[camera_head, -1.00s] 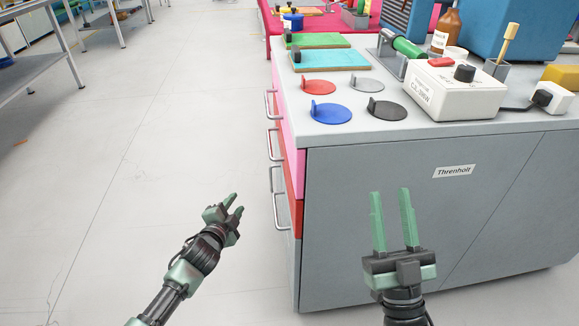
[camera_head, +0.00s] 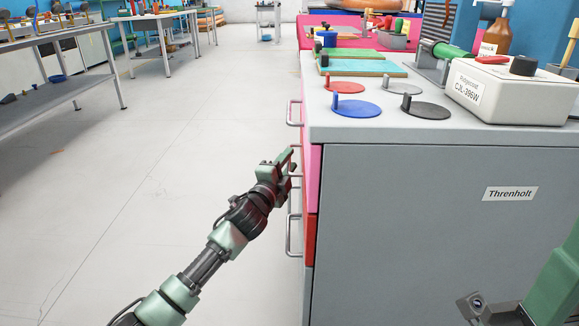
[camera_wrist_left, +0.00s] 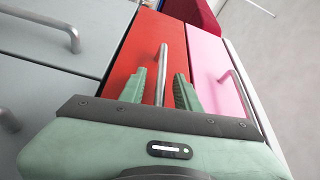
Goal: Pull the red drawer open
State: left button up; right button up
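The red drawer (camera_head: 310,242) shows in the head view as a narrow red strip on the left side of the grey cabinet, below a pink front. It looks flush with its neighbours. In the left wrist view the red drawer front (camera_wrist_left: 138,52) fills the middle, with its metal bar handle (camera_wrist_left: 163,62) standing out from it. My left gripper (camera_wrist_left: 160,88) is open, its green fingers on either side of the handle with gaps showing. In the head view my left gripper (camera_head: 285,162) is beside the drawer handles. Of my right arm, only a part shows at bottom right; its fingers are hidden.
A pink drawer (camera_wrist_left: 215,65) lies beside the red one, and grey fronts (camera_wrist_left: 70,70) on the other side. The cabinet top (camera_head: 330,125) holds coloured discs, boards and a white box (camera_head: 515,92). The floor (camera_head: 170,190) left of the cabinet is clear.

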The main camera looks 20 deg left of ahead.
pick_arm(q)
jog(key=shift+w, duration=0.35)
grip_shut()
jog(key=shift+d+f, duration=0.1)
dwell(1.1)
